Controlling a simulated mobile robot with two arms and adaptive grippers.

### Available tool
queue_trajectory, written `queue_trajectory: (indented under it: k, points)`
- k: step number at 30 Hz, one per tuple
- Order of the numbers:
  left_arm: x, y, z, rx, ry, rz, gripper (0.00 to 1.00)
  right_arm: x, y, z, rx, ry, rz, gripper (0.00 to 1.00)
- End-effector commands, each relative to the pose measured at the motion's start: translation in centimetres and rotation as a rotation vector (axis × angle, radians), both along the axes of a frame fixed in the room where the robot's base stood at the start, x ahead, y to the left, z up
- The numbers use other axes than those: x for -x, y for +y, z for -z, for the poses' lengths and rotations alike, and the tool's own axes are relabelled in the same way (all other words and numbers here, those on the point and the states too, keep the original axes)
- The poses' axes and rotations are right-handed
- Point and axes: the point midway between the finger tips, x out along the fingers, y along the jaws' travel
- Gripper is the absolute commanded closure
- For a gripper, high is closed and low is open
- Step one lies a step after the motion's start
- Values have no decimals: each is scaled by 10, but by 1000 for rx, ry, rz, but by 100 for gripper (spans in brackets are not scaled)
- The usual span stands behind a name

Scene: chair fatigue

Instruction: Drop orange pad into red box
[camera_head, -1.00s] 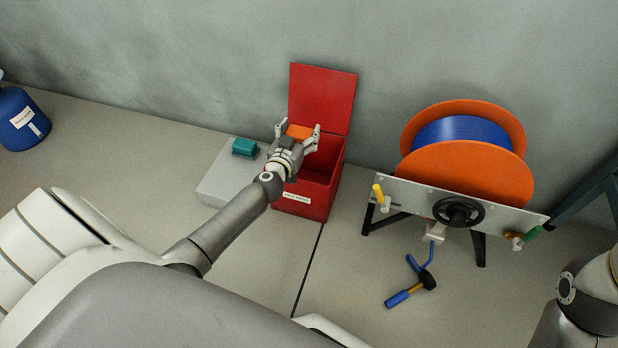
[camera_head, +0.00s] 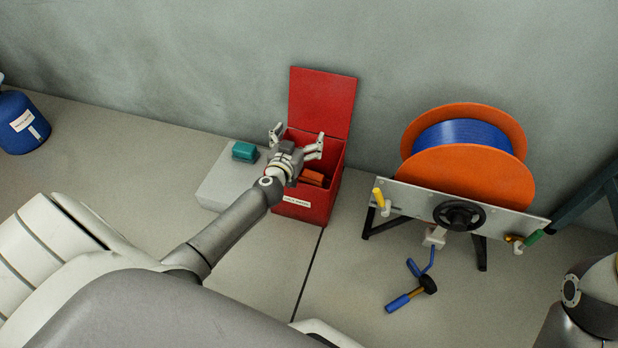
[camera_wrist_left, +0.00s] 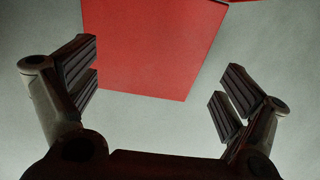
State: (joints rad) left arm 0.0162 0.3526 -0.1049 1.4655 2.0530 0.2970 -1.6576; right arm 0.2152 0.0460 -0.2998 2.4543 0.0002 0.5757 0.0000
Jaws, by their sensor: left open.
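The red box (camera_head: 306,208) stands on the floor near the wall with its lid (camera_head: 322,98) raised behind it. The orange pad (camera_head: 313,177) lies inside the box, low and in shade, partly hidden by my left gripper. My left gripper (camera_head: 299,136) is above the box opening, its fingers spread wide with nothing between them. In the left wrist view the open fingers (camera_wrist_left: 153,85) frame the red lid (camera_wrist_left: 150,40). Of my right arm only a piece shows at the lower right of the head view; its gripper is out of view.
A grey block (camera_head: 222,182) with a teal pad (camera_head: 245,151) on it stands left of the box. A blue cable reel with orange flanges (camera_head: 478,175) stands on the right, a hammer (camera_head: 411,294) in front. A blue container (camera_head: 20,124) is at far left.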

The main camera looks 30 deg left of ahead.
Motion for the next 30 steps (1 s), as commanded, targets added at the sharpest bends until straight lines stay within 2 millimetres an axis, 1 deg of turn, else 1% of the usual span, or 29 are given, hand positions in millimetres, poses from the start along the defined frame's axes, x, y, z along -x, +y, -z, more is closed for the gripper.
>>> queue_trajectory:
  k: [5,8,15,21,25,30]
  points:
    - [12,-3,-1,-1,1,2,4,0,0,0,0,0,0,60]
    - [26,-6,-3,-3,2,3,4,0,0,0,1,-1,0,60]
    - [70,-17,-9,-2,3,2,4,0,0,0,1,-1,0,60]
    - [99,-24,-14,0,2,1,4,0,0,0,0,-2,0,60]
    - [110,-26,-17,-1,1,1,4,0,0,0,0,-2,0,60]
    - [115,-28,-18,-1,0,1,4,0,0,0,0,-2,0,60]
